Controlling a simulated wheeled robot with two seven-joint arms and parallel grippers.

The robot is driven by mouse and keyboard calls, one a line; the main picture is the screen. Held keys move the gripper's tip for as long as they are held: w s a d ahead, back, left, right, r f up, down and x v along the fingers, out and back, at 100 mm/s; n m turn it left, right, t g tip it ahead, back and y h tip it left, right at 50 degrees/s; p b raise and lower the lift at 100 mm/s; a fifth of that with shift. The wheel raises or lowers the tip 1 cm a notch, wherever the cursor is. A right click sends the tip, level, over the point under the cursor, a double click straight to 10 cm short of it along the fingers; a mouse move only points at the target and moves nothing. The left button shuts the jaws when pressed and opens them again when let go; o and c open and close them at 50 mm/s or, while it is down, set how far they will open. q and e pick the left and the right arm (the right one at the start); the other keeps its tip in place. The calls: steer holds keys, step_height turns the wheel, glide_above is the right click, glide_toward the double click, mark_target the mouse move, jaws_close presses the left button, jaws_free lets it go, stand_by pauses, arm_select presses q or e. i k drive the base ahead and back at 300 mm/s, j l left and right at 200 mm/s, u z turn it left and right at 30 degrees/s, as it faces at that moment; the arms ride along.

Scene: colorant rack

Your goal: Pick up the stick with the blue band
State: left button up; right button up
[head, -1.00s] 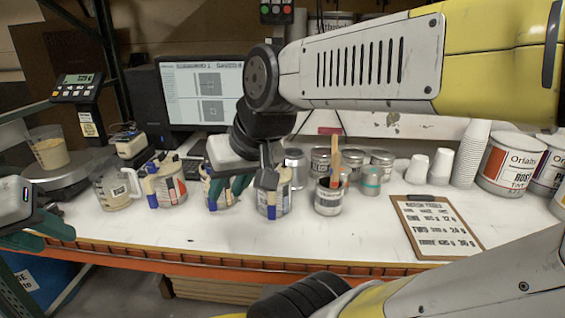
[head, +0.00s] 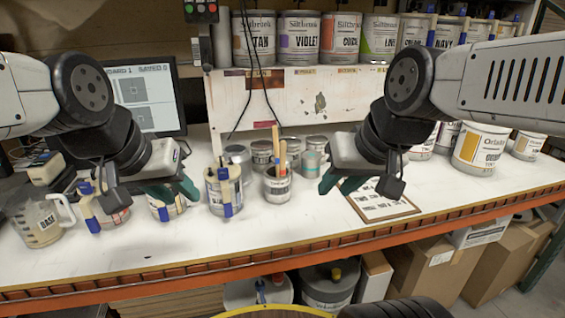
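Two upright wooden sticks (head: 283,155) stand in an open metal can (head: 277,187) near the middle of the bench. Blue-ended tan pieces (head: 225,190) are on the side of the can to the left (head: 213,196), and similar ones show on cans further left. My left gripper (head: 174,196) is open and empty, over the cans left of the sticks. My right gripper (head: 337,189) is open and empty, to the right of the stick can and apart from it.
Several small metal cans (head: 262,153) stand behind the stick can. A clipboard (head: 385,207) lies right of it, partly behind my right gripper. A measuring jug (head: 40,222) stands far left. The bench front (head: 300,240) is clear.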

mark_target(274, 133)
steer(key=z, duration=0.15)
steer(key=u, duration=2.15)
steer(key=z, duration=2.1)
steer(key=i+l+u, duration=0.1)
steer(key=l+u, duration=0.15)
steer(key=u, duration=0.15)
steer(key=l+u, duration=0.3)
steer(key=u, duration=0.15)
steer(key=l+u, duration=0.4)
steer(key=i+j, duration=0.05)
steer(key=j, duration=0.05)
